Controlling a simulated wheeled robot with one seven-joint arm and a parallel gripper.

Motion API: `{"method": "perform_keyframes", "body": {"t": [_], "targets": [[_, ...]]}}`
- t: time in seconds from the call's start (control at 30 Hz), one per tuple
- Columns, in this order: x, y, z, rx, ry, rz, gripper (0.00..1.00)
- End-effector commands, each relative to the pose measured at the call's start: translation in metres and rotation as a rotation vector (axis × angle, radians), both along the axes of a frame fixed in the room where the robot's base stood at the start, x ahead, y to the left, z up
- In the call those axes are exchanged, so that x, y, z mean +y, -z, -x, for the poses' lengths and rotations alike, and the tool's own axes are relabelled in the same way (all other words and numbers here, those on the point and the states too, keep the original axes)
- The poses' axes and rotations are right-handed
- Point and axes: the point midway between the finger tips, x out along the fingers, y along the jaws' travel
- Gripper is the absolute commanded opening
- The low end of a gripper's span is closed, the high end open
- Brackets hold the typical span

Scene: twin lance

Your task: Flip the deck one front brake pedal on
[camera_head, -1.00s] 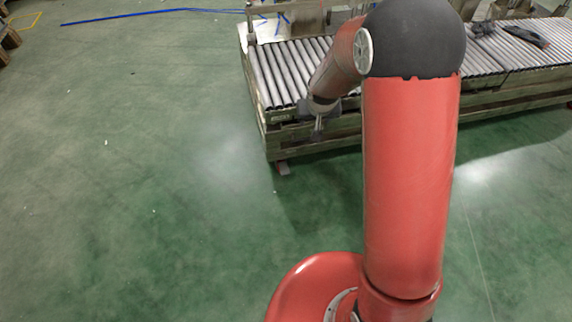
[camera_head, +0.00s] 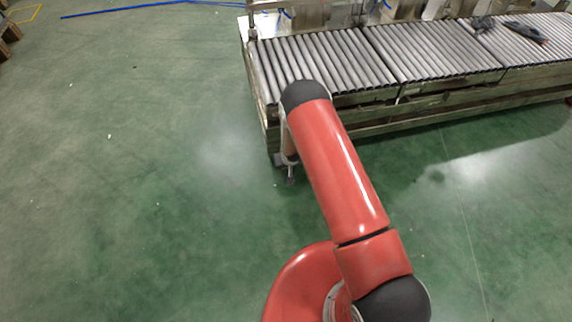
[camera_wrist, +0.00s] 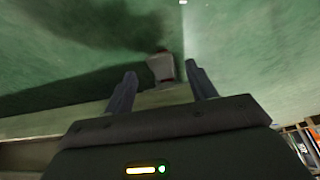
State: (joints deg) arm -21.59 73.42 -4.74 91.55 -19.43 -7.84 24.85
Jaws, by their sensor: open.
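A small grey pedal (camera_wrist: 162,67) with a dark reddish far end shows in the wrist view. It stands out from a pale edge of the conveyor's base, low over the green floor. My gripper (camera_wrist: 160,78) is open, one dark finger on each side of the pedal in that view. I cannot tell how far the fingertips are from the pedal, and no contact shows. In the head view my gripper (camera_head: 289,170) points down at the conveyor's near left corner. The pedal is hidden or not distinguishable there behind the gripper. Whether the pedal is pressed cannot be told.
A roller conveyor (camera_head: 425,52) on a wooden-looking frame runs across the back. Dark items (camera_head: 523,31) lie on its right rollers. The green floor (camera_head: 130,200) is open at left and in front. A blue line (camera_head: 130,10) lies at the far left.

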Motion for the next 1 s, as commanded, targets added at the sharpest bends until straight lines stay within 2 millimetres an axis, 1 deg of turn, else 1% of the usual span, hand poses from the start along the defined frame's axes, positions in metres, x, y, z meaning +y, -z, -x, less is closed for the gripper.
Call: {"method": "perform_keyframes", "body": {"t": [0.03, 0.2, 0.3, 0.53, 0.57, 0.87, 0.9, 1.0], "targets": [[0.0, 0.009, -0.002, 0.001, 0.0, 0.0, 0.56], [0.003, 0.024, -0.009, 0.001, 0.001, 0.0, 0.56], [0.003, 0.027, -0.011, 0.001, 0.001, 0.0, 0.56], [0.003, 0.028, -0.011, 0.001, 0.001, 0.0, 0.56], [0.003, 0.028, -0.011, 0.001, 0.001, 0.0, 0.54], [0.003, 0.027, -0.011, 0.001, 0.001, 0.0, 0.14], [0.003, 0.027, -0.011, 0.001, 0.001, 0.0, 0.12], [0.003, 0.028, -0.011, -0.003, 0.0, 0.0, 0.12]]}}
